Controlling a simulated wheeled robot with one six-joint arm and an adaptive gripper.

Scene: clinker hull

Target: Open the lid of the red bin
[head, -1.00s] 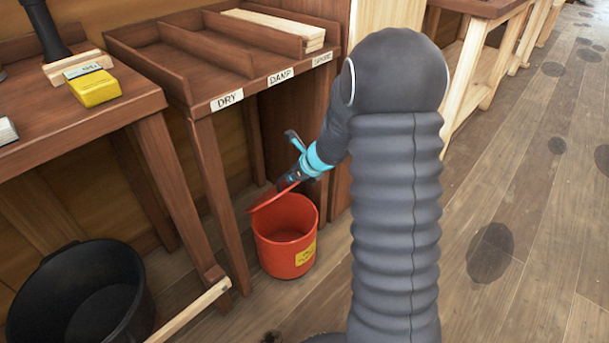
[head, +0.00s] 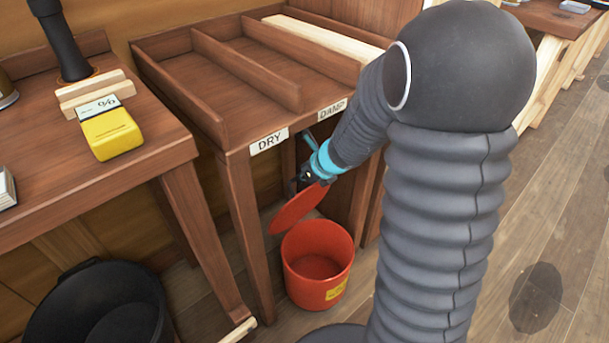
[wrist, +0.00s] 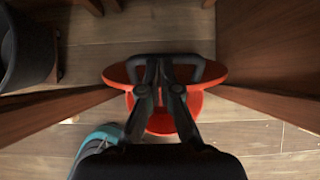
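The red bin (head: 318,270) stands on the floor beside the rack's front leg, with a yellow label on its side. Its mouth is uncovered and the inside looks empty. The red round lid (head: 297,210) is tilted up steeply at the bin's back left; I cannot tell whether it touches the rim. My gripper (head: 318,178) is at the lid's upper edge. In the wrist view, my gripper's fingers (wrist: 160,66) close together at the dark handle (wrist: 205,70) across the lid (wrist: 114,73). The bin (wrist: 162,124) shows partly behind the fingers.
The wooden rack (head: 225,140) labelled DRY and DAMP stands over and beside my gripper, with its legs close by. A workbench (head: 50,145) holds a yellow block (head: 110,135). A black tub (head: 95,310) stands at the lower left. Floor at the right is open.

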